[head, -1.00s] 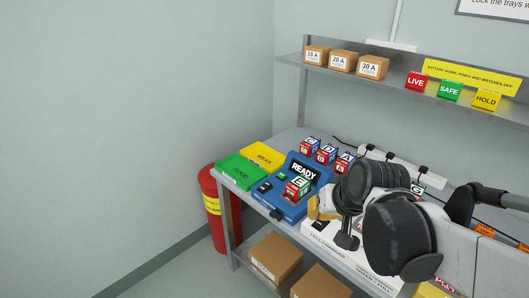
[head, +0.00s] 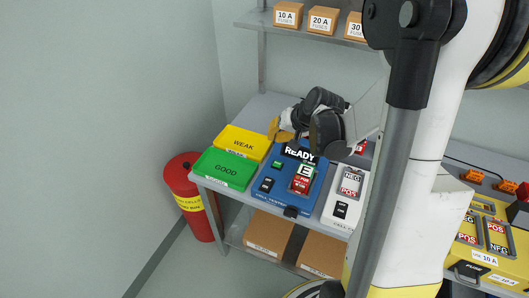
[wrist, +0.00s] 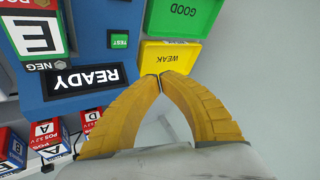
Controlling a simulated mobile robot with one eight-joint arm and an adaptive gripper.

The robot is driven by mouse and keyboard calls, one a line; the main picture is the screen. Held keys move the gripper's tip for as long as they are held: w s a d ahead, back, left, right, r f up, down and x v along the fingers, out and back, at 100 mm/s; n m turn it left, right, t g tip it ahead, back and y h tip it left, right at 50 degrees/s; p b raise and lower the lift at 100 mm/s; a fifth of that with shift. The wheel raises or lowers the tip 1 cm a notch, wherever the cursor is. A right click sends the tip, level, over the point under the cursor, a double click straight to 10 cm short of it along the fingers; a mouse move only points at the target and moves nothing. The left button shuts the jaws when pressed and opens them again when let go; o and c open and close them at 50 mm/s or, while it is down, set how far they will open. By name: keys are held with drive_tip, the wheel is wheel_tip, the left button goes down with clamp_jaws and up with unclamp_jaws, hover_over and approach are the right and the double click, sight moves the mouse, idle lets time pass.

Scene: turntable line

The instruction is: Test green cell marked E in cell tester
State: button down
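The green cell marked E (head: 305,172) sits in the bay of the blue cell tester (head: 270,207), its lettered top showing. It also shows in the wrist view (wrist: 35,36). The tester display (head: 298,153) reads READY. A green TEST button (head: 277,165) lies left of the cell; it shows in the wrist view too (wrist: 119,41). My gripper (wrist: 160,77) has its two yellow fingers meeting at the tips, with nothing between them. In the head view my gripper (head: 280,130) hangs over the back of the tester, apart from the cell, beside the yellow tray.
A green GOOD tray (head: 226,170) and yellow WEAK tray (head: 243,143) stand left of the tester. A white charger (head: 341,210) stands right. Red cells, one marked A (wrist: 46,138), stand behind. A fuse shelf (head: 300,34) hangs above; a red bin (head: 190,205) stands left.

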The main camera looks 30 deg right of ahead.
sight(275, 162)
drive_tip(key=shift+s+d, duration=0.1)
drive_tip(key=shift+s, duration=0.1)
drive_tip(key=shift+f, duration=0.1)
wheel_tip(275, 162, down, 9)
drive_tip(key=b, duration=0.7)
drive_tip(key=shift+w+r, duration=0.1)
drive_tip(key=shift+r, duration=0.1)
idle(1.1)
drive_tip(key=shift+f+b, duration=0.4)
drive_tip(key=shift+b, duration=0.15)
drive_tip(key=shift+f+b, duration=0.45)
drive_tip(key=shift+f, duration=0.05)
idle(0.3)
idle(0.4)
drive_tip(key=shift+r+p, duration=0.7)
drive_tip(key=shift+r, duration=0.25)
